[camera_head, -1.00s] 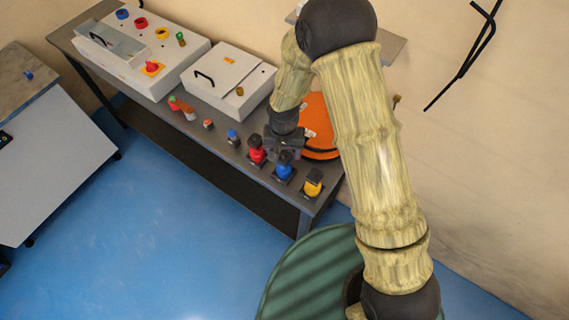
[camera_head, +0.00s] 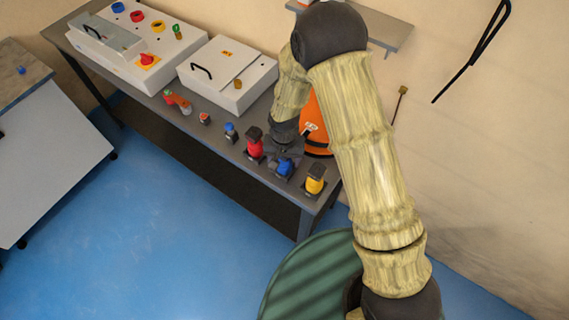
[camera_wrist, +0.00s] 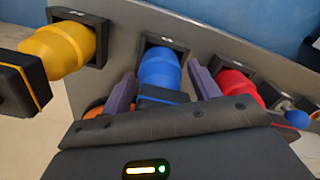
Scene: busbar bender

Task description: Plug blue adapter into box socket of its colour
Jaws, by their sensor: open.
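The blue adapter (camera_wrist: 160,68) stands in a dark square holder on the table, between the yellow and red adapters; it also shows in the head view (camera_head: 285,167). My gripper (camera_wrist: 163,85) is open, with one finger on each side of the blue adapter's dark top part. In the head view my gripper (camera_head: 283,152) is low over the adapter and partly hides it. The blue socket (camera_head: 118,8) is a ring on top of the white box (camera_head: 150,62) at the far left end of the table.
The red adapter (camera_head: 254,145) and yellow adapter (camera_head: 315,179) stand close on either side. An orange round thing (camera_head: 317,125) is behind my gripper. A second white box (camera_head: 228,75) and several small parts, including a red-and-orange one (camera_head: 178,101), are on the table (camera_head: 300,205).

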